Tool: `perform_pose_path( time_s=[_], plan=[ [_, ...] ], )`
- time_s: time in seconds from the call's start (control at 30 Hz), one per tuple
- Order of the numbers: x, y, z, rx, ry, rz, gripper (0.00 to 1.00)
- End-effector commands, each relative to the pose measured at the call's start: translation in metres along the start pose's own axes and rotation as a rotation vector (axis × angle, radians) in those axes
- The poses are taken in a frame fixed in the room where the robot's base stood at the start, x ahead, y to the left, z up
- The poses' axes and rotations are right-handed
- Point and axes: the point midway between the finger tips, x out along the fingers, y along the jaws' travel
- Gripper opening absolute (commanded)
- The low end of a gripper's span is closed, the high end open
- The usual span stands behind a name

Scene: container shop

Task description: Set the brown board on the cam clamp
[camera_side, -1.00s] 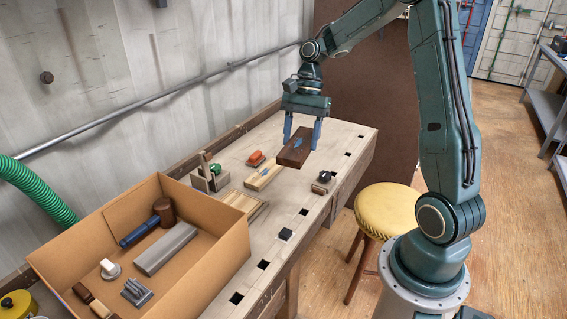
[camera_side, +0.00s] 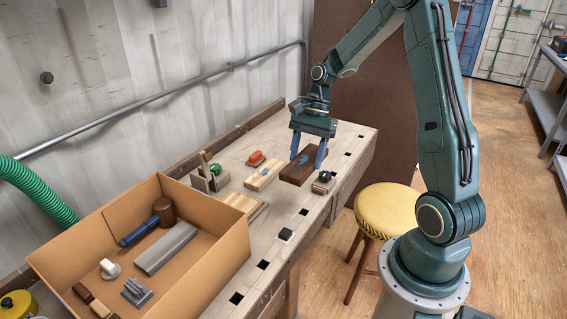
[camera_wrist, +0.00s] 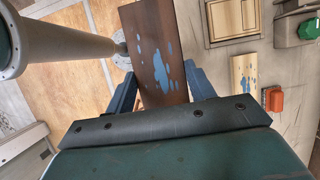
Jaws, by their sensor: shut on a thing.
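The brown board (camera_side: 297,173), dark with light blue blotches, is between the fingers of my gripper (camera_side: 307,163), low over the right part of the workbench. I cannot tell whether its underside touches anything. In the wrist view the brown board (camera_wrist: 150,45) extends away from the fingers, which are shut on its sides. A small black-topped device on a pale base (camera_side: 322,183) is just right of the board. A grey block with an upright post and green part (camera_side: 210,179) stands farther left. I cannot tell for sure which of these is the cam clamp.
A pale board with blue blotches (camera_side: 262,176) and an orange-red item (camera_side: 256,158) lie left of the held board. A cardboard box (camera_side: 205,258) with several items stands front left.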

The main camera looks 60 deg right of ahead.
Motion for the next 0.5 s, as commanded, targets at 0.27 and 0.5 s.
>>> perform_pose_path(
  time_s=[0.27, 0.5],
  plan=[
    [0.051, 0.001, -0.02, 0.0, -0.003, 0.005, 0.29],
    [0.08, 0.0, -0.033, -0.002, 0.0, 0.002, 0.29]
  ],
)
